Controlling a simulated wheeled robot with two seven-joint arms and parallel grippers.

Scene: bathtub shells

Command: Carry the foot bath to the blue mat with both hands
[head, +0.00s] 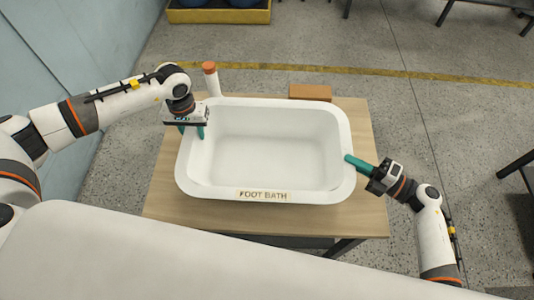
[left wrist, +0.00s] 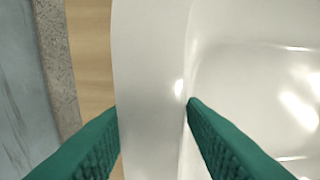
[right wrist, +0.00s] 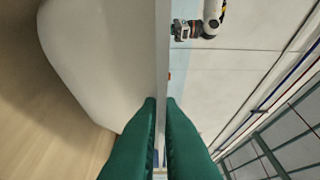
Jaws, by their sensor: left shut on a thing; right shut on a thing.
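The foot bath (head: 275,160) is an empty white tub with a "FOOT BATH" label on its near wall. It is level, over the wooden table (head: 165,205); I cannot tell whether its base touches the top. My left gripper (head: 190,132) is shut on the left rim, one green finger inside and one outside; the rim also shows between the fingers in the left wrist view (left wrist: 150,90). My right gripper (head: 350,160) is shut on the right rim; its fingers straddle the wall in the right wrist view (right wrist: 162,100). I see no blue mat.
A white bottle with an orange-brown cap (head: 211,80) and a brown block (head: 310,92) stand at the table's back edge. A yellow crate with blue things (head: 218,15) is on the floor beyond. Grey floor (head: 440,110) is open to the right.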

